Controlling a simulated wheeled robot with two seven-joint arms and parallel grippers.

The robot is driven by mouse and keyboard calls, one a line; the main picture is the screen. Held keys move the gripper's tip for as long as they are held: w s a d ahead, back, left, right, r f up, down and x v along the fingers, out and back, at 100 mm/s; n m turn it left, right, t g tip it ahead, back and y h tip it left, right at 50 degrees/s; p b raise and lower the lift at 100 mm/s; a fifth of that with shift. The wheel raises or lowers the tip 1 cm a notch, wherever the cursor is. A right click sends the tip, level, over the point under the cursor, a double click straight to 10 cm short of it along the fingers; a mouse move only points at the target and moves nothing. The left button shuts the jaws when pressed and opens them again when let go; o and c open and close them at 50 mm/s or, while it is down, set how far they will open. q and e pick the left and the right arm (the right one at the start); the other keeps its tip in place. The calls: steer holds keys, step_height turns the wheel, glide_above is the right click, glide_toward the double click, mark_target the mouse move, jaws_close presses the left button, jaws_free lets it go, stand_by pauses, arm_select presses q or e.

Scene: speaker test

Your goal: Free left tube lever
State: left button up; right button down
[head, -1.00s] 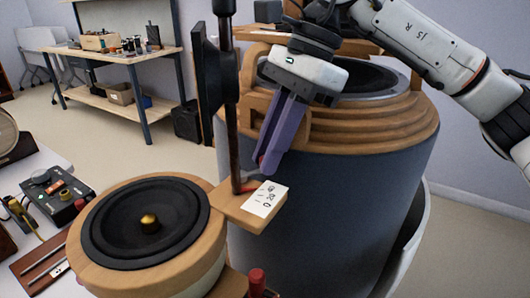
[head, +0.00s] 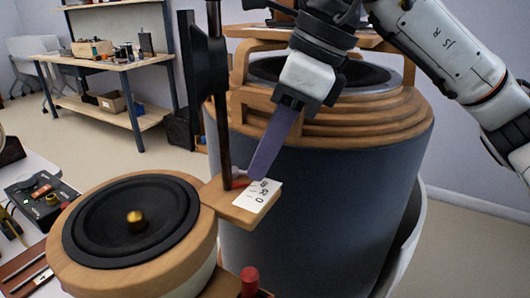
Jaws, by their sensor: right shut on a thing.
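A dark upright tube (head: 223,120) stands on a small wooden ledge (head: 228,207) beside the round black speaker (head: 125,225). A small red lever (head: 239,183) shows at the tube's foot, partly hidden by my fingers. My right gripper (head: 260,172) comes down from the upper right, its purple fingers closed together with their tips at the lever beside the tube. The fingers hide most of what is between them. My left gripper is not in view.
A white label card (head: 257,196) lies on the ledge just below the fingertips. A large dark drum with a ringed wooden top (head: 345,130) stands close behind. A red-capped post (head: 250,279) stands at the front. A workbench (head: 105,62) is far back left.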

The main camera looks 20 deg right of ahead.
stand_by(0.4)
steer(key=c, duration=1.7)
jaws_free()
steer(key=p+v, duration=0.2)
steer(key=v, duration=0.8)
steer(key=shift+s+r, duration=0.1)
steer(key=shift+r, duration=0.1)
steer(key=shift+a, duration=0.1)
